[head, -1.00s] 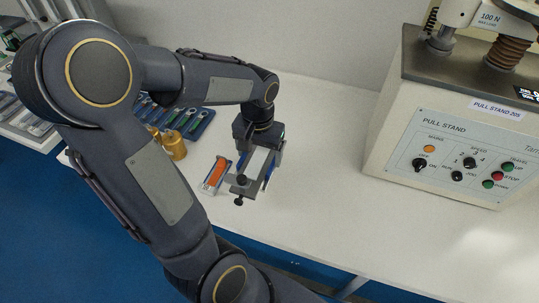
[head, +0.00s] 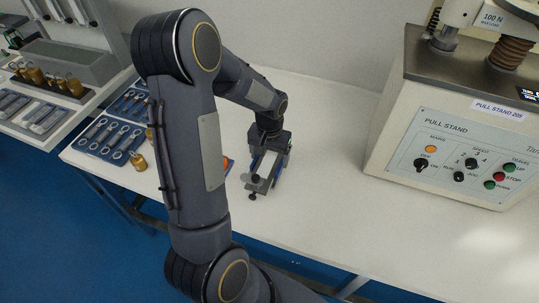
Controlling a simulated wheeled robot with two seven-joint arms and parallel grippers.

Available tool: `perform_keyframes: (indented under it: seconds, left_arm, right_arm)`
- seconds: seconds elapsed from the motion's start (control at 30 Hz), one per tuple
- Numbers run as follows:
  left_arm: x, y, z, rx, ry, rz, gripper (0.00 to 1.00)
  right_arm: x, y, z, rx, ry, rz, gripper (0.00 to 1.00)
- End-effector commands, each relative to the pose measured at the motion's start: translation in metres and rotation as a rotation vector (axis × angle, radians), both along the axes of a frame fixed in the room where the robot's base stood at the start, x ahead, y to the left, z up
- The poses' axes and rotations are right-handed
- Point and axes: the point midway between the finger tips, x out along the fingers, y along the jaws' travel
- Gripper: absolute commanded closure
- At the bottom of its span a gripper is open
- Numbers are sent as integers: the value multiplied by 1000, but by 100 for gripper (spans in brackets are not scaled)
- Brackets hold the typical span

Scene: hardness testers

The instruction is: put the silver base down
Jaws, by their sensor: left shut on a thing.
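My left gripper (head: 264,180) points down over the white table, right of the middle of my arm. It is shut on the silver base (head: 269,166), a pale metal piece that shows only in part between the dark fingers. The gripper hides much of the base. I cannot tell whether the base touches the table top. My right gripper is not in view.
The white table (head: 330,220) is clear between the gripper and the pull stand (head: 440,150). A blue tray of ring-ended tools (head: 108,138) and a brass weight (head: 138,161) are at left. An orange item (head: 227,164) is mostly hidden behind my arm.

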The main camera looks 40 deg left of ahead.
Motion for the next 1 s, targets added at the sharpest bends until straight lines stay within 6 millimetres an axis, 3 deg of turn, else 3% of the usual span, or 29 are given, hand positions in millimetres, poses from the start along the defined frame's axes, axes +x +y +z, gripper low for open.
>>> perform_keyframes:
  seconds: [0.23, 0.27, 0.4, 0.77, 1.0]
  left_arm:
    - [0, 0, -4, 0, -1, 0, 57]
    - [0, 0, -3, 0, 0, 0, 18]
    - [0, 0, -3, 0, 0, 0, 0]
    - [1, 0, 8, 1, -2, 0, 0]
    - [1, 0, 57, 0, -7, 0, 0]
  right_arm:
    - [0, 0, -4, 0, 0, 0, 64]
    - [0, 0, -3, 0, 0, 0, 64]
    - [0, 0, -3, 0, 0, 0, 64]
    - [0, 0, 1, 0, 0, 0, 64]
    - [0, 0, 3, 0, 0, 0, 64]
